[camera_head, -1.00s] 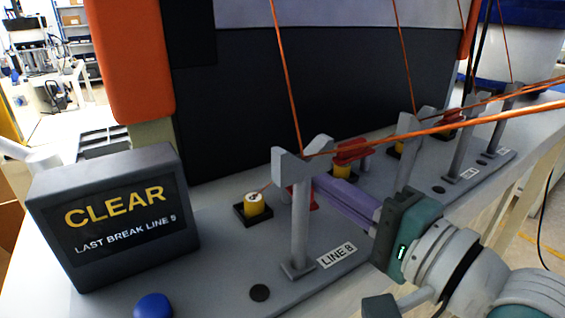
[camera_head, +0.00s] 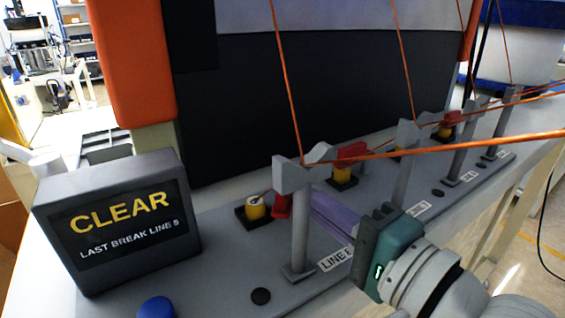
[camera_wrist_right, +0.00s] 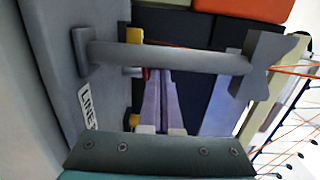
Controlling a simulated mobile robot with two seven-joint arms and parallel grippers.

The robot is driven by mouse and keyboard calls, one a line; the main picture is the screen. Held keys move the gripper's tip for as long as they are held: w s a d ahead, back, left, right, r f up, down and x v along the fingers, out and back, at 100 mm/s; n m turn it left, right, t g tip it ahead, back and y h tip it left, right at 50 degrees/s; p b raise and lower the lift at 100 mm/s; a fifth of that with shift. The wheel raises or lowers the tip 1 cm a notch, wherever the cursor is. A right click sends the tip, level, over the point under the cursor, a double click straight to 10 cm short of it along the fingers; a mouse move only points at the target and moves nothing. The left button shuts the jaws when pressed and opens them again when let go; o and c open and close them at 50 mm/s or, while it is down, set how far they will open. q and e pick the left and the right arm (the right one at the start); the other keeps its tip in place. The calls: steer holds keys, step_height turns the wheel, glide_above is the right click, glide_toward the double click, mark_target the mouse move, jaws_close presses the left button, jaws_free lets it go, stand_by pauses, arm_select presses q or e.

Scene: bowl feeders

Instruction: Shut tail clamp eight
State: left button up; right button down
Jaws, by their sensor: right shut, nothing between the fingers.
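The tail clamp at the line 8 post shows in the head view as a yellow cylinder (camera_head: 256,208) on a black base, with a red lever (camera_head: 282,204) upright close against its right side. A thin orange thread runs from the cylinder towards the post. The grey forked post (camera_head: 300,225) stands in front and hides part of the lever's surroundings. My right gripper (camera_head: 314,200), with purple fingers, is shut and empty, its tips behind the post just right of the lever. In the right wrist view the shut fingers (camera_wrist_right: 156,76) point at a sliver of red beside the post (camera_wrist_right: 165,57).
More forked posts and clamps stand to the right, one with a red lever (camera_head: 350,152) over its yellow cylinder. Orange threads cross above my right arm. A display (camera_head: 120,225) reading CLEAR stands at left, with a blue button (camera_head: 157,308) in front.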

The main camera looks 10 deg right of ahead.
steer(key=shift+a, duration=1.25)
steer(key=v, duration=1)
